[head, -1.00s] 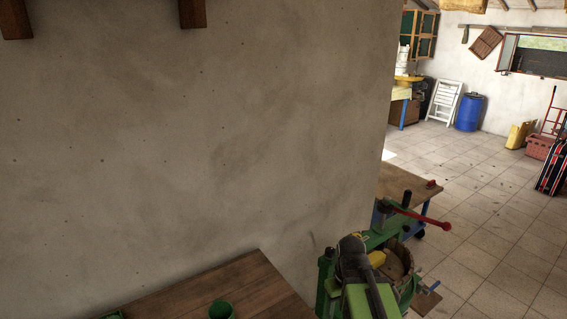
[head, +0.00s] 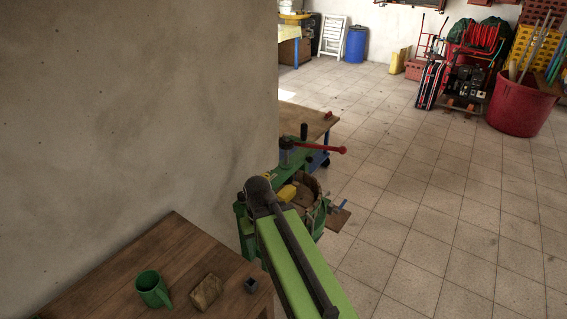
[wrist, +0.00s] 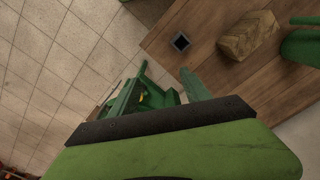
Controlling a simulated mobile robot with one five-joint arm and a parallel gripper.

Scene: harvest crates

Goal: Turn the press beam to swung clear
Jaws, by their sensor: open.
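The press (head: 250,238) stands beyond the wooden table in the head view, partly hidden behind my arm. Green and yellow parts of the press appear beyond the fingers. My gripper cannot be made out in the head view.
A wooden table (head: 95,285) at lower left carries a green mug (head: 152,289), a brown block (head: 205,292) and a small dark box (head: 251,285). A plaster wall (head: 130,110) closes the left. Tiled floor (head: 430,200) at right is open. A red tub (head: 522,105) stands farther back.

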